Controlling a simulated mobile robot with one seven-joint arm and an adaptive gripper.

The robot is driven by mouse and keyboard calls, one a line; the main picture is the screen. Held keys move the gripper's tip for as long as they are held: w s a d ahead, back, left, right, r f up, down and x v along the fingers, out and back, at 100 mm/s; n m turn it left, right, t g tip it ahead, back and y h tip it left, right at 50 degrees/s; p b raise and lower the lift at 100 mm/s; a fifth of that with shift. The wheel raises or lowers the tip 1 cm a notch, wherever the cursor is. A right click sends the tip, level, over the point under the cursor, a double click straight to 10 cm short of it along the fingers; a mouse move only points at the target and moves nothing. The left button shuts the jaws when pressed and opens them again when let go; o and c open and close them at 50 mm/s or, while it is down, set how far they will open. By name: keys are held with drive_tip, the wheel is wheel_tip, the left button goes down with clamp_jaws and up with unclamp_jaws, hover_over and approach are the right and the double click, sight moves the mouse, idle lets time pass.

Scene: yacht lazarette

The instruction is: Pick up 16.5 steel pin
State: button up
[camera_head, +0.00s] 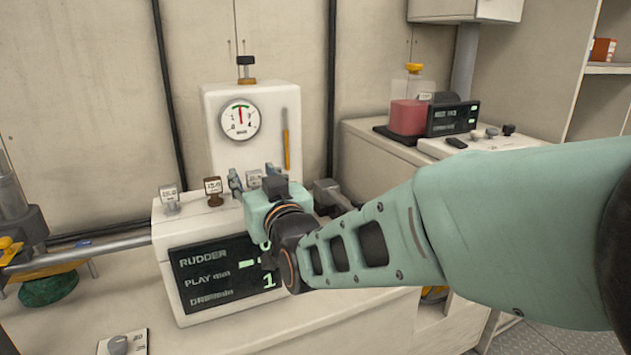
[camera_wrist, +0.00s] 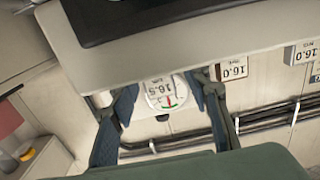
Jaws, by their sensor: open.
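The tag of the 16.5 steel pin (camera_wrist: 157,87) shows between my fingers in the wrist view, upside down, in front of a round dial. In the head view a small grey tag (camera_head: 253,179) stands between my fingers on top of the white console (camera_head: 166,240). The pin's shank is hidden. My gripper (camera_head: 254,175) is open at the console's top edge; in the wrist view its two dark blue fingers (camera_wrist: 163,86) are apart, one on each side of the tag. I cannot tell whether they touch it.
Two tagged pins, one grey (camera_head: 170,200) and one brown (camera_head: 213,190), stand left of my gripper. A white gauge box (camera_head: 285,112) rises behind. A grey fitting (camera_head: 330,193) is close on the right. A red container (camera_head: 408,117) sits on the right-hand bench.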

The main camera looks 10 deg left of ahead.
drive_tip(key=shift+s, duration=0.1)
clamp_jaws()
idle(0.4)
